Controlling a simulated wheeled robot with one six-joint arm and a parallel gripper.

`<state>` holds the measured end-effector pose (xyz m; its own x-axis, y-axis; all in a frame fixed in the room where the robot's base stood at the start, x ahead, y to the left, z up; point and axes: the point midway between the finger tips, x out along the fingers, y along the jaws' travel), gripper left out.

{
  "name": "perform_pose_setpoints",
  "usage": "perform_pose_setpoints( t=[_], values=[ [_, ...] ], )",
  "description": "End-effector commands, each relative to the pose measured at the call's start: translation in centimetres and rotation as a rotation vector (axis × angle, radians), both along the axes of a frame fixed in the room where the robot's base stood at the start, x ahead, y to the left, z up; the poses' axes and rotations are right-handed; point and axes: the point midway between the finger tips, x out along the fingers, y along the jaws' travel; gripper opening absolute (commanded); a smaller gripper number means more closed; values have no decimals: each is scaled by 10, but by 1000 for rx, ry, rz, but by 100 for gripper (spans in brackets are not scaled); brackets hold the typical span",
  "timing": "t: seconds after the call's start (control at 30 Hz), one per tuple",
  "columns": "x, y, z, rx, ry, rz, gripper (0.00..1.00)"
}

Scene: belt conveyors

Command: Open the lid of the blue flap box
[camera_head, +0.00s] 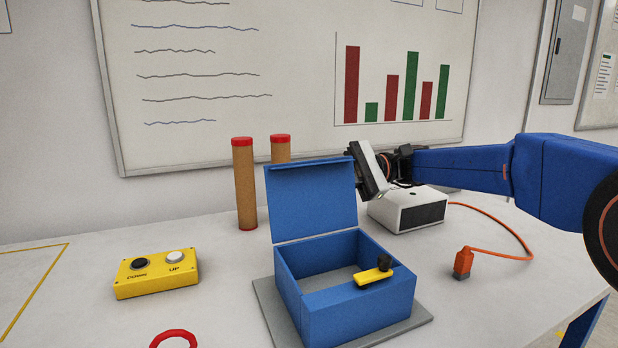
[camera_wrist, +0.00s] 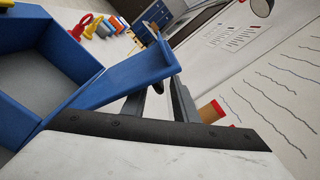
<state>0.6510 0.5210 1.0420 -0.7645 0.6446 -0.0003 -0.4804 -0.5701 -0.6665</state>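The blue flap box (camera_head: 345,318) stands on a grey plate on the table. Its lid (camera_head: 312,203) stands nearly upright at the back, and the inside of the box shows, empty as far as I can see. A yellow latch (camera_head: 372,277) with a black knob is on the front wall. My gripper (camera_head: 355,172) is at the upper right edge of the lid. In the wrist view the lid (camera_wrist: 125,78) crosses in front of the finger ends. The two fingers (camera_wrist: 160,95) stand apart with a gap between them; whether they touch the lid is hidden.
A yellow button box (camera_head: 157,275) stands left of the blue box. Two brown tubes with red caps (camera_head: 245,185) stand behind it. A white device (camera_head: 408,212) is under my arm, with an orange cable and plug (camera_head: 462,262) at right. The whiteboard wall is behind.

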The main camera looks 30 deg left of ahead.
Motion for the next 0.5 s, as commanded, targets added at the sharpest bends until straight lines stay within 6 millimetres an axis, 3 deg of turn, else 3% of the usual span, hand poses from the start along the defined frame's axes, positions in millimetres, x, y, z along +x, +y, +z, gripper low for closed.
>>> perform_pose_setpoints(
  t=[0.47,0.5],
  values=[
    [-11,9,0,1,0,-1,26],
    [-11,9,0,1,0,-1,22]
  ],
)
